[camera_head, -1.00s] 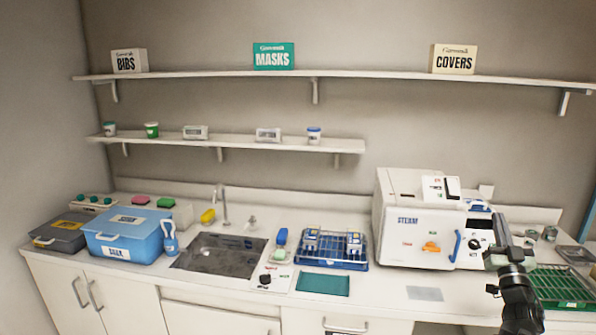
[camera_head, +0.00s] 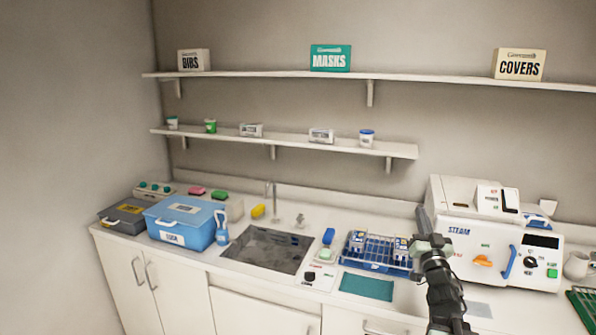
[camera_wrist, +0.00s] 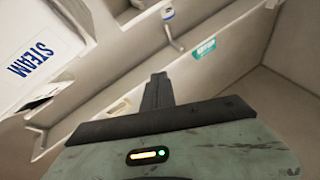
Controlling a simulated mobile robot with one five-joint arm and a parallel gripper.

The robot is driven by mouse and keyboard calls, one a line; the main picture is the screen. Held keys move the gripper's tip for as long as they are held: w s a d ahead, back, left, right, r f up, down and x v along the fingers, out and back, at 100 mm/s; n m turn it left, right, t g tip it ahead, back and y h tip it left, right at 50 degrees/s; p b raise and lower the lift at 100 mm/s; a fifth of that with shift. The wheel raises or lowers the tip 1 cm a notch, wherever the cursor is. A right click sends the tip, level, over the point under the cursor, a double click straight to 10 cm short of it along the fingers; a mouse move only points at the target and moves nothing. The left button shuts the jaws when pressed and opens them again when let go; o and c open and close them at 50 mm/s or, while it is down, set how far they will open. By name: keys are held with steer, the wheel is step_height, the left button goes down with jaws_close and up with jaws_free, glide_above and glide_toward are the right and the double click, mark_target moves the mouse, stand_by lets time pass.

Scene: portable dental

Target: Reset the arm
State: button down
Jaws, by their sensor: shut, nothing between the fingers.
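My gripper (camera_head: 423,222) is raised in front of the counter at the right of the head view, pointing up, between the blue rack and the steam sterilizer. Its fingers are together with nothing between them. The wrist view shows the closed fingers (camera_wrist: 157,92) dark against the wall and shelves, tilted. My arm rises from the lower right of the head view and hides part of the counter and the sterilizer's left edge.
The white steam sterilizer (camera_head: 497,232) stands just right of my gripper. The blue rack (camera_head: 376,251) and green mat (camera_head: 367,287) lie left of it. A sink (camera_head: 267,248) and blue bin (camera_head: 186,222) are farther left. Shelves (camera_head: 390,80) run along the wall above.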

steer(key=w+a+f+m+g, duration=0.1)
steer(key=w+a+f+g, duration=0.45)
steer(key=a+f, duration=0.5)
steer(key=s+a+f+g, duration=0.2)
steer(key=a+f+g, duration=0.3)
steer(key=a+f, duration=0.55)
steer(key=s+a+f+n+g+y, duration=0.1)
steer(key=s+a+f+n+g, duration=0.1)
steer(key=s+f+g, duration=0.4)
steer(key=s+a+f+n+g+y, duration=0.1)
steer(key=s+f+g, duration=0.5)
steer(key=s, duration=0.9)
steer(key=shift+a+f+n+y, duration=0.15)
steer(key=shift+a+n+y, duration=0.35)
steer(key=shift+n, duration=0.3)
steer(key=shift+a, duration=0.1)
